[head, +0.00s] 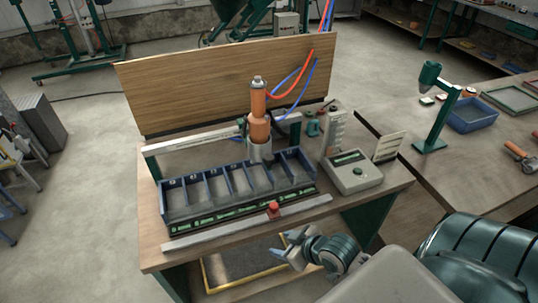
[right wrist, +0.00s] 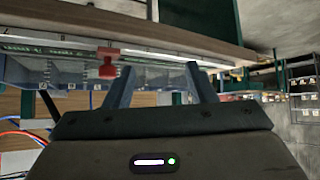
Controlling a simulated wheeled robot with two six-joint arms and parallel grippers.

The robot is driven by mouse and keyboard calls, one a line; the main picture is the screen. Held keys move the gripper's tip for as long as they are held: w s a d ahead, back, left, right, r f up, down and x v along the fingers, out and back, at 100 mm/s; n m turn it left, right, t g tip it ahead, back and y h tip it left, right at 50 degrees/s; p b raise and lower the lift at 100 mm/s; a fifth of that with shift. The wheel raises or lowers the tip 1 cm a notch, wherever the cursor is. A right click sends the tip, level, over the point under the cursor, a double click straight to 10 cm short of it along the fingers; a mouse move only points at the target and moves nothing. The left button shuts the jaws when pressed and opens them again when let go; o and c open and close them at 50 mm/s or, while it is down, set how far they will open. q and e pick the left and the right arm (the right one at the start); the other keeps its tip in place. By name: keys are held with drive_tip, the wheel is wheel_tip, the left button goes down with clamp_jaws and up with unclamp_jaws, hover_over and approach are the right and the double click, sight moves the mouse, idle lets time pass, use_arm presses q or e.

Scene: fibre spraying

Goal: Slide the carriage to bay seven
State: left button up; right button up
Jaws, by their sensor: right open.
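The carriage, a small red knob (head: 273,209), sits on the pale metal rail (head: 215,234) at the front of the bench, right of the rail's middle. Behind it is a blue tray (head: 240,205) divided into several numbered bays. Which bay the knob lines up with I cannot tell exactly. My right gripper (head: 285,247) is open and empty, in front of the bench edge and apart from the knob. In the right wrist view the red knob (right wrist: 107,64) shows beyond the fingers, next to the left-hand one. My left gripper is not in view.
An orange sprayer (head: 258,120) with red and blue hoses stands behind the tray before a wooden board (head: 225,82). A grey control box (head: 354,172) stands right of the tray. A side table with a green stand (head: 437,105) is at the right.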

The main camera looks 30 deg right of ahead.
drive_tip(key=w+d+r+t+y, duration=0.2)
drive_tip(key=w+d+r+t, duration=0.1)
drive_tip(key=w+r+t, duration=0.15)
drive_tip(key=t, duration=0.4)
approach(273, 162)
drive_tip(key=shift+m+h, duration=0.3)
drive_tip(key=shift+h, duration=0.1)
drive_tip(key=b+x, duration=0.7)
drive_tip(key=x, duration=0.2)
drive_tip(key=shift+w+a, duration=0.2)
drive_tip(key=shift+w, duration=0.15)
drive_tip(key=shift+w+a+r+b, duration=0.15)
drive_tip(key=shift+w+b, duration=0.25)
drive_tip(key=shift+w, duration=0.05)
drive_tip(key=shift+w+a+r+b, duration=0.15)
drive_tip(key=shift+w+b, duration=0.25)
drive_tip(key=shift+w, duration=0.1)
drive_tip(key=shift+c, duration=0.4)
clamp_jaws()
